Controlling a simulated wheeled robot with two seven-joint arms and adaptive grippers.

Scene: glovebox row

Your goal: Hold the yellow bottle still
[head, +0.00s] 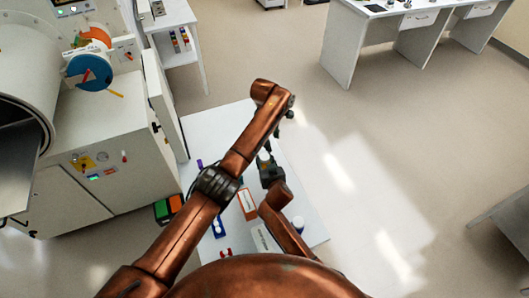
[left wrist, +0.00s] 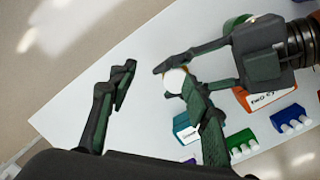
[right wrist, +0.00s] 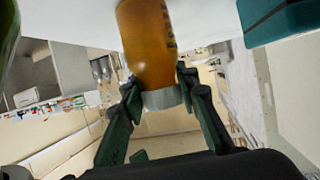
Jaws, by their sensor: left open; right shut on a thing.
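An amber-yellow bottle (right wrist: 148,45) with a pale cap (right wrist: 161,99) is between the fingers of my right gripper (right wrist: 158,88), which is shut on it near the cap. In the left wrist view the round white cap (left wrist: 175,80) shows at the right gripper's fingertips, and the bottle's body is hidden. In the head view the cap (head: 264,155) shows above the white table. My left gripper (left wrist: 155,74) is open, its fingers spread near the cap; I cannot tell whether one touches it. In the head view it is mostly hidden behind its arm.
The white table (left wrist: 85,75) holds an orange box (left wrist: 262,98), a teal box (left wrist: 184,128), and blue (left wrist: 290,118) and green (left wrist: 240,142) racks with white-topped items. A glovebox (head: 110,130) stands at the left. The table's far left part is clear.

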